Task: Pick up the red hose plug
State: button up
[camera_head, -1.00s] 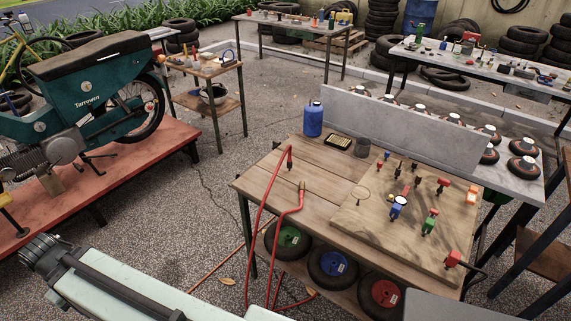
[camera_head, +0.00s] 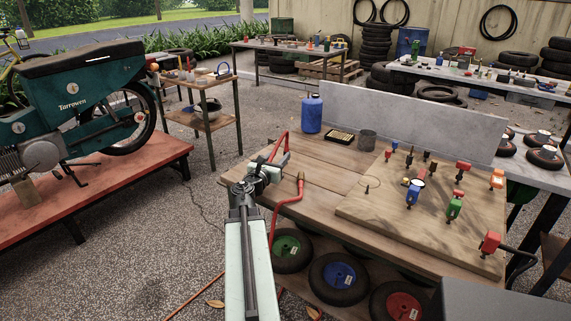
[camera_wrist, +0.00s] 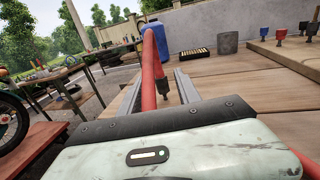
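Two red hoses rise over the near left part of the wooden workbench (camera_head: 325,165). The left hose (camera_head: 285,140) bends over near my gripper, and its lower part is hidden by my arm. The other hose (camera_head: 288,202) ends in a brass-coloured tip on the bench, right of my gripper. My gripper (camera_head: 270,166) is low over the bench's left edge. In the wrist view its fingers (camera_wrist: 160,78) are apart, with a red hose (camera_wrist: 149,70) running up between them and bending down to a dark-tipped plug (camera_wrist: 164,86). Contact with the fingers cannot be told.
A blue bottle (camera_head: 312,114), a black tray (camera_head: 341,136) and a grey cup (camera_head: 367,140) stand behind. A raised board (camera_head: 385,195) with coloured fittings is to the right. Wheels (camera_head: 338,275) sit below. A motorcycle (camera_head: 75,120) stands left on a red platform.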

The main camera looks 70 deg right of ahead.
aim_at(286, 148)
jog(key=d, duration=0.8)
jog(key=shift+a, duration=0.15)
grip_shut()
